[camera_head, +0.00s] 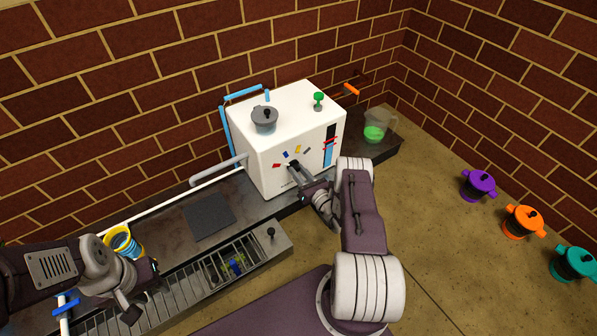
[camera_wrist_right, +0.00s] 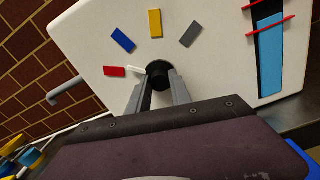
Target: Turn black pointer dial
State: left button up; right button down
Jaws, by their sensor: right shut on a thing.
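The black pointer dial (camera_wrist_right: 158,68) is on the front face of a white box-shaped machine (camera_head: 262,150). Its white pointer (camera_wrist_right: 137,70) points left, close to the red mark (camera_wrist_right: 115,71). Blue (camera_wrist_right: 123,40), yellow (camera_wrist_right: 155,23) and grey (camera_wrist_right: 190,34) marks are arced above the dial. My right gripper (camera_wrist_right: 158,88) is shut on the dial, with one finger on each side. In the head view the right gripper (camera_head: 294,168) hides most of the dial. My left gripper (camera_head: 143,290) is at the lower left, its fingers apart, away from the machine.
A blue level strip with red bars (camera_wrist_right: 270,50) is right of the dial. A grey-lidded pot (camera_head: 264,119) and green knob (camera_head: 318,101) are on top. A pitcher with green liquid (camera_head: 375,130) stands behind right. A slotted rack (camera_head: 190,290) lies in front.

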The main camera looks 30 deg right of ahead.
jog(key=m, duration=0.5)
jog(key=shift+p, duration=0.3)
jog(key=shift+m, duration=0.3)
jog(key=c, duration=1.2)
grip_release()
jog(key=shift+o, duration=0.2)
